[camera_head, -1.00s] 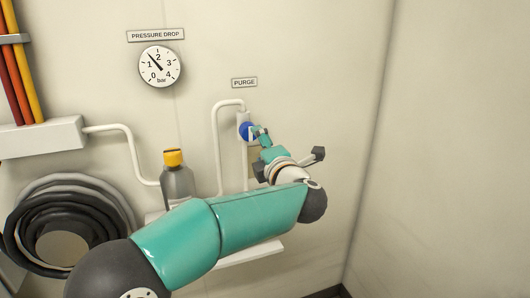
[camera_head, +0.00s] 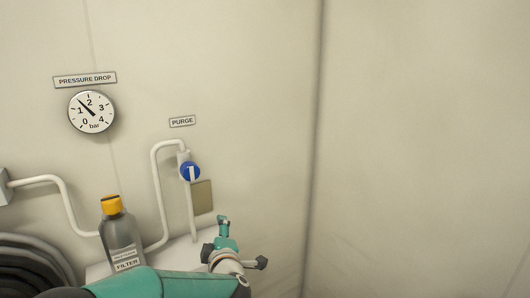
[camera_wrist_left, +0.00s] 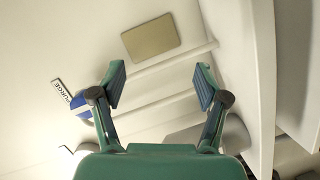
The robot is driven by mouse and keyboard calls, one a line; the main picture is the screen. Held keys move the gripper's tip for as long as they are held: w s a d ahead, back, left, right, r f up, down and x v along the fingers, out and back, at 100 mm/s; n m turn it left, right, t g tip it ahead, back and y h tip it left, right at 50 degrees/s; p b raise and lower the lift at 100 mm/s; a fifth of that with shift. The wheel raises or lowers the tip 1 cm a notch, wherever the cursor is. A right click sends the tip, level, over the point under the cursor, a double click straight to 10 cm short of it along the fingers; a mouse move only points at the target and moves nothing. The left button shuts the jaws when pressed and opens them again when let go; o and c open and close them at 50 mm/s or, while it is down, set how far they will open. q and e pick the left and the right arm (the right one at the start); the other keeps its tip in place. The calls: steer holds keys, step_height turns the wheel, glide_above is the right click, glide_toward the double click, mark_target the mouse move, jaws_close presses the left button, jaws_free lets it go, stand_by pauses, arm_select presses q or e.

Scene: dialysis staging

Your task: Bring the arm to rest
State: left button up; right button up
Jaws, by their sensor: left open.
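My left gripper (camera_head: 223,220) is low in the head view, below and right of the blue purge valve (camera_head: 190,171), and apart from it. In the left wrist view my left gripper (camera_wrist_left: 160,85) has its two green fingers spread wide with nothing between them. The purge valve has a white stripe and also shows in the left wrist view (camera_wrist_left: 80,106), left of the fingers. My left arm (camera_head: 170,284) crosses the bottom edge of the head view. My right gripper is not in view.
A grey filter bottle (camera_head: 122,240) with a yellow cap stands on a white shelf (camera_head: 185,250). A pressure gauge (camera_head: 92,111) hangs upper left. A tan plate (camera_head: 202,197) is on the wall. Black coiled hose (camera_head: 30,265) is at lower left. The right side is bare wall.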

arm_select(q)
steer(key=s+f+m+g+h+p, duration=0.25)
steer(key=s+f+m, duration=0.35)
steer(key=f, duration=0.5)
steer(key=s+f+m+g+h+p, duration=0.1)
steer(key=s+f+m+g+h, duration=0.25)
steer(key=s+f, duration=0.6)
steer(key=s+d+f+m+g+h+p, duration=0.1)
steer(key=s+f+g, duration=0.3)
steer(key=s, duration=0.7)
steer(key=s+d+f+m+g+h+p, duration=0.1)
steer(key=s+f+m+g, duration=0.3)
steer(key=s, duration=0.8)
step_height(320, 180, down, 2)
steer(key=shift+f+m+g+h+p, duration=0.1)
steer(key=shift+m+g+h+p, duration=0.3)
steer(key=shift+h+p, duration=0.15)
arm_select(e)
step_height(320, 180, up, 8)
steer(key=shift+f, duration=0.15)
arm_select(q)
steer(key=shift+w, duration=0.1)
